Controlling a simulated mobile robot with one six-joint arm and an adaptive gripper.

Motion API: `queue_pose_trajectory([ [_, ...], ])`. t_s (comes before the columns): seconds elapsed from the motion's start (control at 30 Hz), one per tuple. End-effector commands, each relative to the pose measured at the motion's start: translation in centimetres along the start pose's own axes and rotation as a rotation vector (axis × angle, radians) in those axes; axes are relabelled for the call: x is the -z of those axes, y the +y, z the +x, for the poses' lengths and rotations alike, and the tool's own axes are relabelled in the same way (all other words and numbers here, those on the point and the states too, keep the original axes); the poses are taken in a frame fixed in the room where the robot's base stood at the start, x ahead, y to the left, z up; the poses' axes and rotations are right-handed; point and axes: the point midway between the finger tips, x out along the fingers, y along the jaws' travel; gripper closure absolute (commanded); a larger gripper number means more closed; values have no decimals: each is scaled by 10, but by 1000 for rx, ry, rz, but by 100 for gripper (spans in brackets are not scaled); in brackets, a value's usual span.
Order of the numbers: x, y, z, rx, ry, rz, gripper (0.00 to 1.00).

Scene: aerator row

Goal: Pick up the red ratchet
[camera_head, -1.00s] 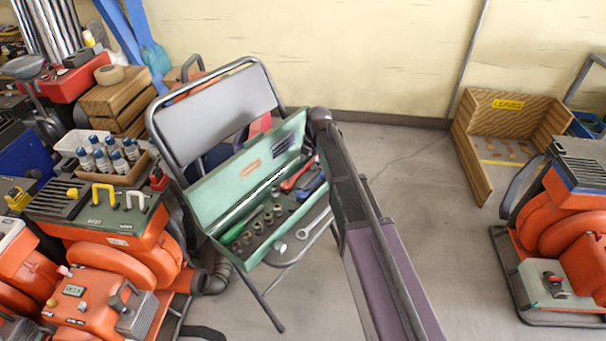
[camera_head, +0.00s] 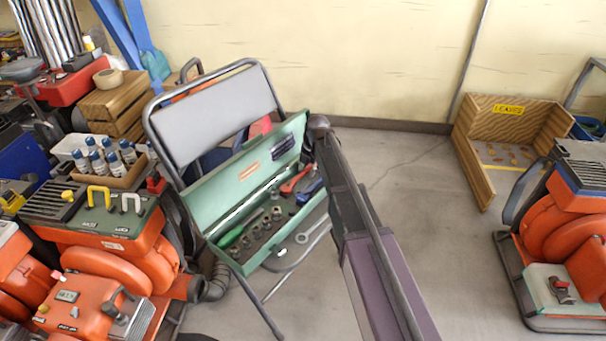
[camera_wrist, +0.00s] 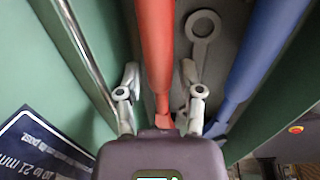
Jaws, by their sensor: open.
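The red ratchet (camera_head: 296,180) lies in the open green toolbox (camera_head: 206,196), toward its right end. In the wrist view the ratchet's red handle (camera_wrist: 155,45) runs down between the two fingers of my gripper (camera_wrist: 159,78). The fingers are open, one on each side of the handle, with gaps visible. Its lower end passes behind the gripper body and is partly hidden. In the head view my arm stands just right of the toolbox, and the gripper itself cannot be made out.
A blue-handled tool (camera_wrist: 262,50) lies close right of the ratchet, and a grey ring spanner (camera_wrist: 203,27) lies between them. A chrome bar (camera_wrist: 83,45) runs along the left. The toolbox rests on a folding chair (camera_head: 212,103). Orange machines (camera_head: 110,265) crowd the left.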

Motion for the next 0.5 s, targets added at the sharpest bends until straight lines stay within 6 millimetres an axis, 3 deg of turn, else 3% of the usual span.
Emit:
queue_pose_trajectory([
  [0.07,0,0,0,0,0,0,54],
  [0.2,0,0,0,0,0,0,96],
  [0.23,0,0,0,0,0,0,100],
  [0.5,0,0,0,0,0,-1,100],
])
